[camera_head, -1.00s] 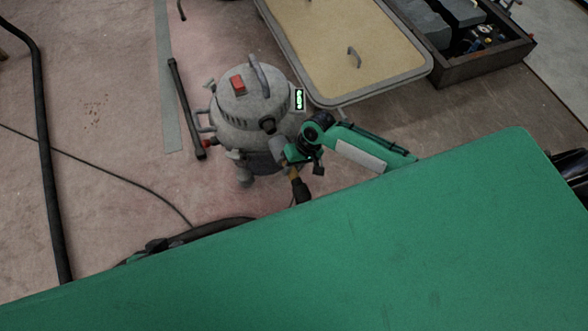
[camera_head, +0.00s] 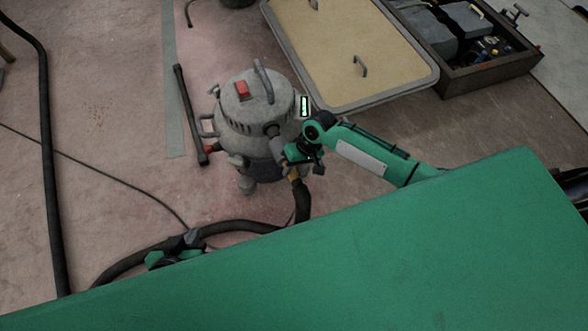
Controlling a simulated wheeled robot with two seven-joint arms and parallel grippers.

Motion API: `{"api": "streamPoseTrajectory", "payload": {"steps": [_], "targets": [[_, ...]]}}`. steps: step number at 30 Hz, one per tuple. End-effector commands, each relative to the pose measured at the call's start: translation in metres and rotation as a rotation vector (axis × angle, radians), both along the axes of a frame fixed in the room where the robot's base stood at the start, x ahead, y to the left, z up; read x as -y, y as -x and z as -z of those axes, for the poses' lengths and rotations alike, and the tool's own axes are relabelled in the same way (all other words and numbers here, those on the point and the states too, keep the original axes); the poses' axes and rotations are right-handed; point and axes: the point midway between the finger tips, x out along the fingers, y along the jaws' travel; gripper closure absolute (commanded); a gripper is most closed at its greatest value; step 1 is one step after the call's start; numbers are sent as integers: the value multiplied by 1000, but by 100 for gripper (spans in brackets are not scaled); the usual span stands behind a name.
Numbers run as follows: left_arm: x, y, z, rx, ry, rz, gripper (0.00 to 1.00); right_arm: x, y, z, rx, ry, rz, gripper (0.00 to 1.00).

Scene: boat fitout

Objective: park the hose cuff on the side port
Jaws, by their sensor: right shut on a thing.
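The grey vacuum (camera_head: 240,115) stands on the floor with a red switch on its lid. Its dark side port (camera_head: 271,130) faces the lower right. My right gripper (camera_head: 289,157) is shut on the hose cuff (camera_head: 280,145), which is grey with an orange band below the gripper. The cuff's upper end lies against or just before the port; I cannot tell whether it is seated. The black hose (camera_head: 303,205) hangs from the cuff and curves left along the floor. My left gripper (camera_head: 187,243) is low at the hose, partly hidden by the green surface in front; its jaws are unclear.
A black tube (camera_head: 190,115) lies left of the vacuum. A tan panel with a grey rim (camera_head: 405,95) lies behind it, with a dark box of parts (camera_head: 490,68) at the back right. A long black hose (camera_head: 50,170) and a thin cable run at the left.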

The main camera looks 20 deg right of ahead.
Motion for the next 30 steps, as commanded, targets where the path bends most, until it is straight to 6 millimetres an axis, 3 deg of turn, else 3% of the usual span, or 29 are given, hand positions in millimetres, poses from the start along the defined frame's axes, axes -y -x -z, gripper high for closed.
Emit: {"api": "streamPoseTrajectory", "payload": {"steps": [30], "targets": [[0,0,-12,-1,-1,-1,100,-1,0,-1,1,-1,0,100]]}}
